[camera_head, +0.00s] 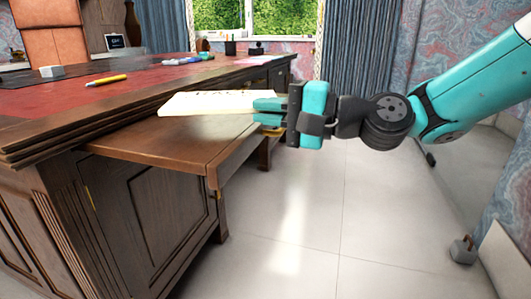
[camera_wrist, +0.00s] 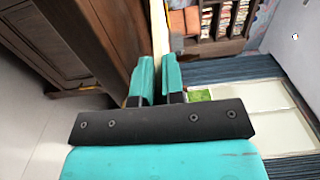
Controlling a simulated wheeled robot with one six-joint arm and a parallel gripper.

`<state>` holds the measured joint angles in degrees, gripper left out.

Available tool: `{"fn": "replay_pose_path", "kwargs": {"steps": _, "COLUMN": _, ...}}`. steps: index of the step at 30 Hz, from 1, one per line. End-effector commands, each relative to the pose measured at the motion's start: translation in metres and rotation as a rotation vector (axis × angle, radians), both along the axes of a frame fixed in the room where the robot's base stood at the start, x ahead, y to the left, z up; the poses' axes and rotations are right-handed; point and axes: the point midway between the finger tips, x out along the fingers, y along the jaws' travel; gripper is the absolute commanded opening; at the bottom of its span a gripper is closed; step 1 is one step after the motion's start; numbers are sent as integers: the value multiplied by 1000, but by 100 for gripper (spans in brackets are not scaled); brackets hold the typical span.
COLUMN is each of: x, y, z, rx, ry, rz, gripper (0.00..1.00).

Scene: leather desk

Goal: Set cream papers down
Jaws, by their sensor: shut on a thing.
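The cream papers (camera_head: 218,103) are a flat, pale stack with dark marks on top, just over a pull-out wooden shelf (camera_head: 150,138) at the desk's side. I cannot tell whether they touch the shelf. My gripper (camera_head: 268,112) is shut on their right edge, coming from the right with its teal fingers level. In the wrist view, the papers (camera_wrist: 160,32) show as a thin cream strip, edge-on, between the fingers (camera_wrist: 158,82). The fingertips hide the gripped edge.
The desk (camera_head: 115,90) has a red leather top with a yellow marker (camera_head: 106,81), a small grey block (camera_head: 52,71) and several pens at the back. Its edge rises above the shelf. Open tiled floor (camera_head: 320,220) lies right of the desk.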

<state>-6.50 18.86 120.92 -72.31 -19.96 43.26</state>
Motion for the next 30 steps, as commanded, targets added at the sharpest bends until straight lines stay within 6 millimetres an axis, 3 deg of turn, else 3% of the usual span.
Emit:
{"fn": "replay_pose_path", "kwargs": {"steps": 5, "x": 0, "y": 0, "z": -15, "rx": 0, "ry": 1, "rz": -1, "gripper": 0}}
{"fn": "replay_pose_path", "kwargs": {"steps": 11, "x": 0, "y": 0, "z": -47, "rx": 1, "ry": 2, "rz": 0, "gripper": 0}}
{"fn": "replay_pose_path", "kwargs": {"steps": 23, "x": 0, "y": 0, "z": -50, "rx": 1, "ry": 0, "rz": 0, "gripper": 0}}
{"fn": "replay_pose_path", "kwargs": {"steps": 24, "x": 0, "y": 0, "z": -50, "rx": 0, "ry": 0, "rz": 0, "gripper": 16}}
{"fn": "replay_pose_path", "kwargs": {"steps": 26, "x": 0, "y": 0, "z": -49, "rx": 0, "ry": 0, "rz": 0, "gripper": 30}}
{"fn": "replay_pose_path", "kwargs": {"steps": 27, "x": 0, "y": 0, "z": -49, "rx": 0, "ry": 0, "rz": 0, "gripper": 35}}
{"fn": "replay_pose_path", "kwargs": {"steps": 30, "x": 0, "y": 0, "z": -49, "rx": 0, "ry": 0, "rz": 0, "gripper": 35}}
